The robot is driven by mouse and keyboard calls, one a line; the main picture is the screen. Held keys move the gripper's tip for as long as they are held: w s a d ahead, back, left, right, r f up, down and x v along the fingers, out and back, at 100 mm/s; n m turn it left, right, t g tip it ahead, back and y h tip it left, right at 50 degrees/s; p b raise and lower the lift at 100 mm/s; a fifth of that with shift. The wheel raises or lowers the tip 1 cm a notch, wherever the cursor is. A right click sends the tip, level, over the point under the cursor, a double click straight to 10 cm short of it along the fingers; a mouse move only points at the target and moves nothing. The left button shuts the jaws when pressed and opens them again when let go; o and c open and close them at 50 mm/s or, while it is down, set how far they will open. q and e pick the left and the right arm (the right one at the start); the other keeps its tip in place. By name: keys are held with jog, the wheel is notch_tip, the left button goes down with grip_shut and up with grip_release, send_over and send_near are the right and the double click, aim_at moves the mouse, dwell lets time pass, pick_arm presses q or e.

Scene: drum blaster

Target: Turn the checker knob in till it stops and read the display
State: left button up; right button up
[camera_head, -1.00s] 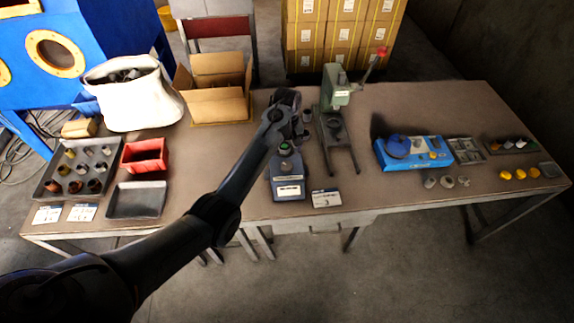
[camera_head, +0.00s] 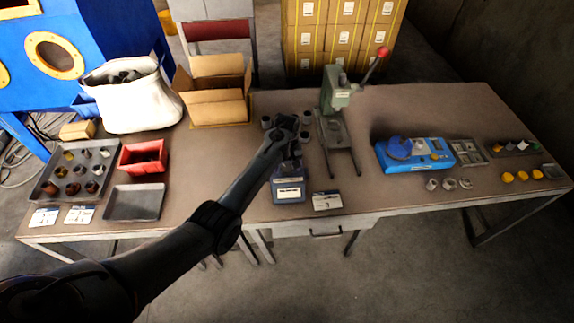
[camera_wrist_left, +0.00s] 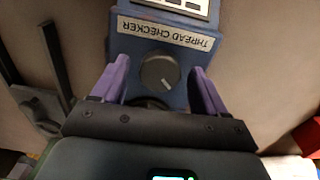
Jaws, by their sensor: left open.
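The blue thread checker (camera_head: 288,188) stands near the table's front edge, left of the green press. In the left wrist view its label (camera_wrist_left: 165,34) reads "THREAD CHECKER" upside down. Its round grey knob (camera_wrist_left: 160,72) has a white pointer line. My left gripper (camera_wrist_left: 160,66) is open, with one purple finger on each side of the knob and gaps between. In the head view my left gripper (camera_head: 283,140) covers the checker's top and the knob. A small teal-lit display (camera_wrist_left: 173,177) is cut off at the wrist view's bottom edge; I cannot read it.
The green lever press (camera_head: 336,105) stands just right of the checker. A card (camera_head: 327,200) lies to its front right. Several grey cups stand around my gripper. An empty tray (camera_head: 135,202) and red bin (camera_head: 143,156) are left; a blue device (camera_head: 415,153) is right.

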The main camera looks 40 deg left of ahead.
pick_arm(q)
jog(key=c, duration=1)
jog(key=shift+c, duration=0.2)
jog(key=shift+r, duration=0.1)
jog(key=shift+r+m+p, duration=0.1)
jog(key=shift+m+p, duration=0.6)
jog(key=shift+p, duration=0.25)
jog(key=shift+m+p, duration=0.95)
jog(key=shift+m, duration=0.15)
jog(key=shift+m+p, duration=0.55)
jog(key=shift+m, duration=0.65)
jog(key=shift+m+p, duration=0.35)
jog(key=shift+m, duration=0.75)
jog(key=shift+f, duration=0.2)
